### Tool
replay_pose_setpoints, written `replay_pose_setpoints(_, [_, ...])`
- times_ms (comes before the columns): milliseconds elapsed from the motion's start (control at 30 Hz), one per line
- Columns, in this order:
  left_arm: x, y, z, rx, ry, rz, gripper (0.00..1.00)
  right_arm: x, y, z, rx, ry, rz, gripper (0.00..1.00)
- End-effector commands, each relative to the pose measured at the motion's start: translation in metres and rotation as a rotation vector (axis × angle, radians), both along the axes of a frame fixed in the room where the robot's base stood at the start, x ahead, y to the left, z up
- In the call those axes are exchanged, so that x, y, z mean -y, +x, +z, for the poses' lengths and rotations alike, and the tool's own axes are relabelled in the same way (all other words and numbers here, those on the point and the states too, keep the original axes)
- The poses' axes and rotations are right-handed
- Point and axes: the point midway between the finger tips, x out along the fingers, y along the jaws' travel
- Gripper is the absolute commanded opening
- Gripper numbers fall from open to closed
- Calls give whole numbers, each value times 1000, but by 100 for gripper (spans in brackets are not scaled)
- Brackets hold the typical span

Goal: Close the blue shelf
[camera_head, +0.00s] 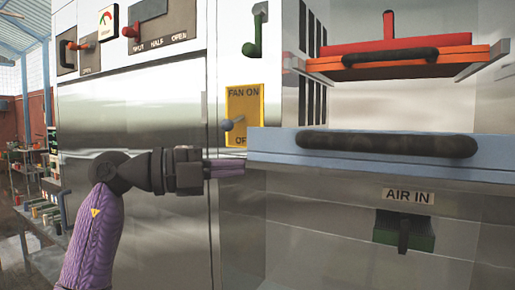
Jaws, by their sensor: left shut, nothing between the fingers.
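The blue shelf (270,143) sticks out toward me at the right, with a dark rounded handle (388,143) along its front. My left gripper (238,168) is shut and empty. Its fingers point right, with their tips at the left end of the shelf, just under its front corner. I cannot tell whether the tips touch the shelf. My right gripper does not show.
An orange shelf (420,60) with a dark handle is above the blue one. A yellow fan switch plate (241,112) is just above my left gripper. A green handle (404,232) sits under the AIR IN label. Levers line the upper left panel.

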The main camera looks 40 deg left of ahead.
Motion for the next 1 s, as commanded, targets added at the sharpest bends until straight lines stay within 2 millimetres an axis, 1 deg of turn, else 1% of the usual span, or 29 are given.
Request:
replay_pose_setpoints(33, [6, 9, 6, -1, -1, -3, 0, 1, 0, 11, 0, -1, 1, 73])
replay_pose_setpoints(100, [14, 21, 5, -1, -1, -3, 0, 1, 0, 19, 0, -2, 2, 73])
replay_pose_setpoints(200, [9, 39, 6, -1, -5, -2, 0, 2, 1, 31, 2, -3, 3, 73])
replay_pose_setpoints(333, [5, 53, 4, 0, -5, -1, 0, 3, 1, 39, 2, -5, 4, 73])
replay_pose_setpoints(500, [3, 60, 0, -1, -1, -1, 0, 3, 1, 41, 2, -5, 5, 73])
replay_pose_setpoints(800, [3, 60, 0, -1, -1, -1, 0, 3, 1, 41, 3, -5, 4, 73])
replay_pose_setpoints(867, [3, 61, 0, -1, 0, -1, 0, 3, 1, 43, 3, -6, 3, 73])
replay_pose_setpoints(1000, [0, 70, 3, -2, -3, -1, 0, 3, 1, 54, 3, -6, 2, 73])
